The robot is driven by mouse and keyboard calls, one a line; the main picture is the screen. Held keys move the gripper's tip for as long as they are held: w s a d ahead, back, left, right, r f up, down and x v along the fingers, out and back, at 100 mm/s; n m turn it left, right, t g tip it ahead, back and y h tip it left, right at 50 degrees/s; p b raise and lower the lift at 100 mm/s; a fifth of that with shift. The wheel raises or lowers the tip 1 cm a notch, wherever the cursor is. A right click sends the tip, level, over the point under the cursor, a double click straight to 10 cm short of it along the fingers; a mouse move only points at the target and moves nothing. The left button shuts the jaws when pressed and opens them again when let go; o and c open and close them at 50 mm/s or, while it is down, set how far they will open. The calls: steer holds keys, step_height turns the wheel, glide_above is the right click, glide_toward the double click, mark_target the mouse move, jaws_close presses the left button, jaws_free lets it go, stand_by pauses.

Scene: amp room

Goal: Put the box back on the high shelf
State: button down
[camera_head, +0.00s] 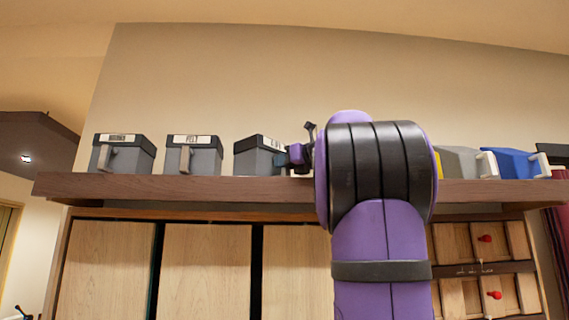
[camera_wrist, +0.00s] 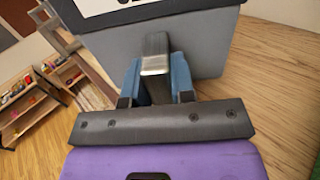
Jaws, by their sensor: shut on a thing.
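A grey box with a dark lid and a white label (camera_head: 259,158) is at the high wooden shelf (camera_head: 180,190), turned slightly compared with the boxes to its left. My gripper (camera_head: 298,156) is at its right side, partly hidden by my purple arm. In the wrist view, the blue-padded fingers of my gripper (camera_wrist: 162,82) are shut on the handle (camera_wrist: 155,52) of the grey box (camera_wrist: 205,52). The box looks upright over the wooden shelf surface (camera_wrist: 275,90). I cannot tell whether its base touches the shelf.
Two similar labelled grey boxes (camera_head: 122,155) (camera_head: 194,155) stand on the shelf to the left. A lighter grey box (camera_head: 458,162) and a blue box (camera_head: 508,163) stand to the right. Wooden cabinet doors (camera_head: 205,270) are below. A low rack (camera_wrist: 25,105) shows far below in the wrist view.

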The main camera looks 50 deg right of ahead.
steer(key=c, duration=1)
jaws_free()
steer(key=shift+f, duration=0.1)
steer(key=shift+o, duration=0.2)
steer(key=s+a, duration=0.1)
steer(key=s, duration=1.1)
steer(key=shift+s, duration=0.1)
